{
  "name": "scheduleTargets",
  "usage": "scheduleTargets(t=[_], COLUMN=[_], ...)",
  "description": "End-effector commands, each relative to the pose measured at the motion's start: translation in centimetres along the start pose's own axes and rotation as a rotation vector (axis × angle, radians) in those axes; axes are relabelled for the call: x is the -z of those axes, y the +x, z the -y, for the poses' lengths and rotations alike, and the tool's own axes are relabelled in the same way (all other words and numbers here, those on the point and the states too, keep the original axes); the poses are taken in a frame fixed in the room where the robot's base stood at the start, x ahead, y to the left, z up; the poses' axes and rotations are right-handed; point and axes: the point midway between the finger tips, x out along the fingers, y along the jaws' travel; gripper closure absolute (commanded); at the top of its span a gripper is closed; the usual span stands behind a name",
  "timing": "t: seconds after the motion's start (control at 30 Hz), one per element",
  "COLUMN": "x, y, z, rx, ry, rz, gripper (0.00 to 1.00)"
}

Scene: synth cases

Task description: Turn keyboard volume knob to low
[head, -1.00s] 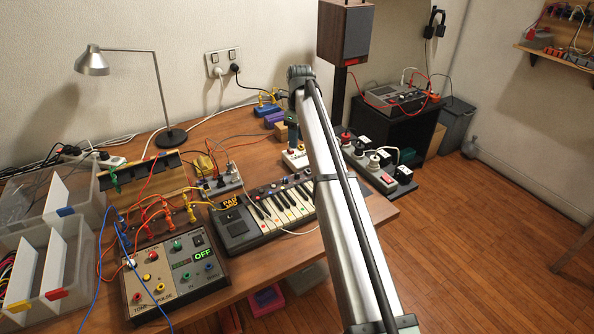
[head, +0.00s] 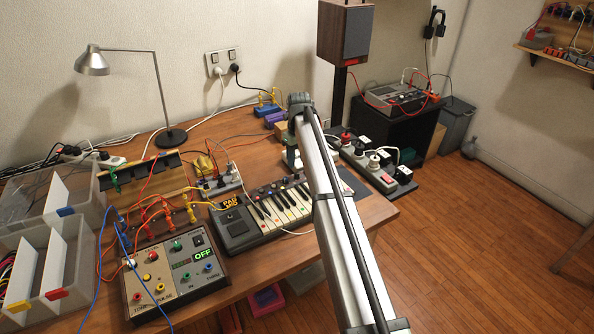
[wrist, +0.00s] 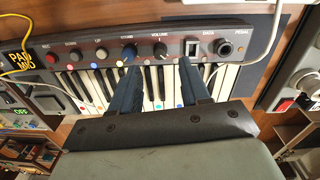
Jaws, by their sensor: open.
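The small keyboard (head: 270,212) lies on the desk, its right end hidden behind my arm in the head view. In the wrist view its control panel (wrist: 75,50) runs across the top, above the keys. The black volume knob (wrist: 160,50) is under the VOLUME label; its pointer setting is too small to read surely. My gripper (wrist: 158,65) is open and empty. Its two blue-grey fingers reach over the keys, one tip to the left and one to the right of the volume knob. The tips appear just short of it, with no contact visible. The head view hides the fingers.
A control box (head: 175,275) and power strips (head: 375,165) flank the keyboard.

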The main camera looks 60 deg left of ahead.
Motion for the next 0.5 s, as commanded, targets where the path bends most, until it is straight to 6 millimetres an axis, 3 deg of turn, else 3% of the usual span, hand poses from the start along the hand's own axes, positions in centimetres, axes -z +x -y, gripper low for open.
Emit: scheduleTargets(t=[0.2,0.5], x=[0.0,0.0], y=[3.4,5.3], z=[0.0,0.0], rx=[-0.001,0.0], ry=[-0.001,-0.001], rz=[-0.001,0.001], gripper=[0.54,0.54])
